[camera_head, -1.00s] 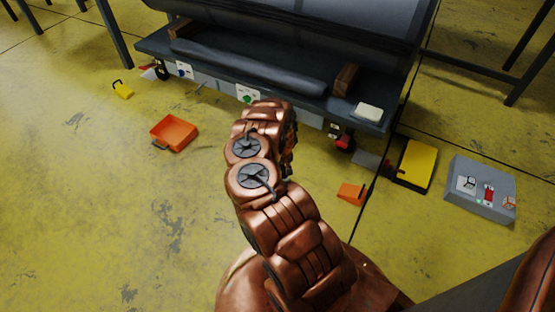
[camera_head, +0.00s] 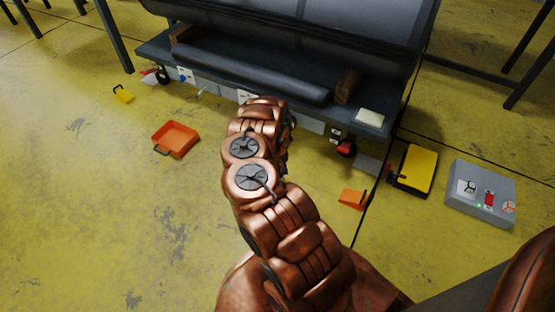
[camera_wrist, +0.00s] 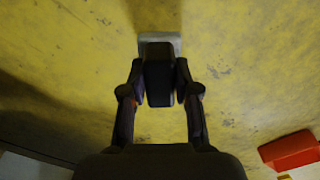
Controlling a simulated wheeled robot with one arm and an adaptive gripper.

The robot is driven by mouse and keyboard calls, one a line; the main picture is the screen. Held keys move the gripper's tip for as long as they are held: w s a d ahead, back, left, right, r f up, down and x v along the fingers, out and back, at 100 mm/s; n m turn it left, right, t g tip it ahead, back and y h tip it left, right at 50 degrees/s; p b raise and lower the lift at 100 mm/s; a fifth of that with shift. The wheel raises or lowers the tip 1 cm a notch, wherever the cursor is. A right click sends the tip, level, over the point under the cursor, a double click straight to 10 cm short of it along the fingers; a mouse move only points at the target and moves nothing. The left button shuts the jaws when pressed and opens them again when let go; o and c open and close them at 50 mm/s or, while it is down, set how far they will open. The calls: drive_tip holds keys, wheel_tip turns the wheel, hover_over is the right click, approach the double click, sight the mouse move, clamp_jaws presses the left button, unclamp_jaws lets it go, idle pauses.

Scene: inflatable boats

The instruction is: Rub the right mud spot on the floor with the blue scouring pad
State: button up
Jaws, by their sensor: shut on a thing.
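In the wrist view my gripper (camera_wrist: 160,88) is shut on a dark block (camera_wrist: 158,75), with a pale blue-grey piece (camera_wrist: 174,45) at its far end. This looks like the scouring pad and its grip, but its blue colour is hard to make out. The pale piece is over the yellow floor (camera_wrist: 80,60); I cannot tell whether it touches. Small grey marks (camera_wrist: 216,73) show to its right; I cannot tell whether they are the right mud spot. In the head view my arm hides my gripper and what it holds.
A grey bench (camera_head: 370,117) stands ahead, with a white block (camera_head: 369,116) on its ledge. An orange tray (camera_head: 176,139) lies left, and an orange piece (camera_head: 352,198), a yellow-topped case (camera_head: 418,168) and a grey box (camera_head: 480,193) lie right.

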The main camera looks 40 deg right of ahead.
drive_tip(key=shift+r+p, duration=1.9)
drive_tip(key=shift+r, duration=0.75)
